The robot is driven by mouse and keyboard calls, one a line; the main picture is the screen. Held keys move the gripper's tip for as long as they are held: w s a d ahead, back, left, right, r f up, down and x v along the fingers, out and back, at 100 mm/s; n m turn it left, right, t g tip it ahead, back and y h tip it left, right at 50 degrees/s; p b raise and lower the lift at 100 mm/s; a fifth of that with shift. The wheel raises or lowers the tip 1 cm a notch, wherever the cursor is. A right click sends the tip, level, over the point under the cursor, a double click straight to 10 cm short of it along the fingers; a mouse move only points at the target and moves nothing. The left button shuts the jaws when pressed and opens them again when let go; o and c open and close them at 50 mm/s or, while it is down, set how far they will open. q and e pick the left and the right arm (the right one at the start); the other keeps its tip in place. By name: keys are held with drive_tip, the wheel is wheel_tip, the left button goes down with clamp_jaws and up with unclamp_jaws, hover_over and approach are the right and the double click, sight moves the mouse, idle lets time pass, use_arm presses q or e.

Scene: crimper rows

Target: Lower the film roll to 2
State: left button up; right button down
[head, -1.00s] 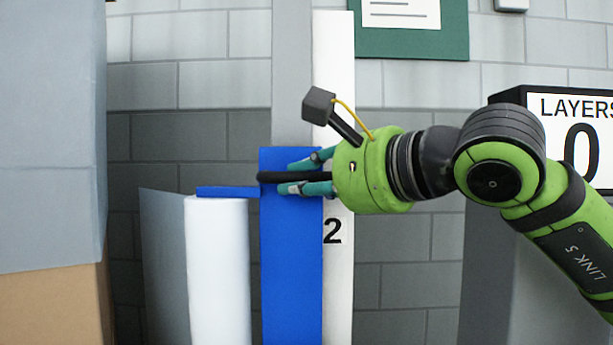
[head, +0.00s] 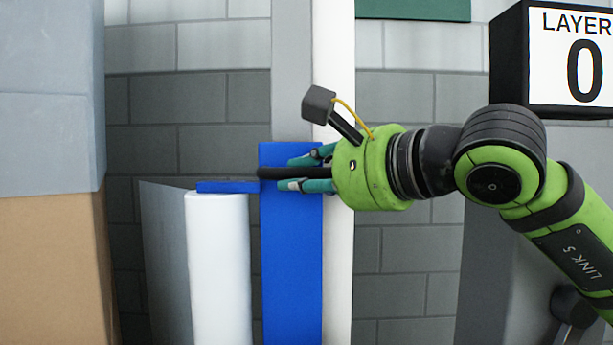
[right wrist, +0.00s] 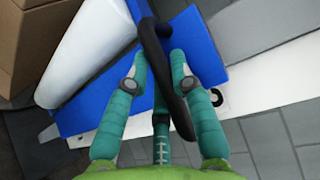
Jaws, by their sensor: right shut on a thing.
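The white film roll (head: 218,270) stands upright, left of a tall blue carriage (head: 291,260) with a blue plate over the roll's top. A black handle (head: 268,174) sticks out from the carriage. My right gripper (head: 290,171) is shut on this handle, its teal fingers above and below it. In the right wrist view the handle (right wrist: 165,75) lies between the fingers, and the roll (right wrist: 85,50) is at upper left. A white strip (head: 338,280) runs upright behind the carriage. Its 2 is hidden in the head view; a black mark (right wrist: 217,98) partly shows in the wrist view. My left gripper is out of view.
A stack with a grey upper part (head: 50,90) and a brown box (head: 52,265) stands at the left. A grey film sheet (head: 165,260) hangs beside the roll. A sign (head: 570,60) with LAYER and 0 is at upper right. A grey block wall is behind.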

idle(0.3)
drive_tip(key=c, duration=1.3)
unclamp_jaws()
drive_tip(key=shift+o, duration=1.3)
drive_tip(key=shift+a, duration=0.15)
drive_tip(key=v, duration=1.2)
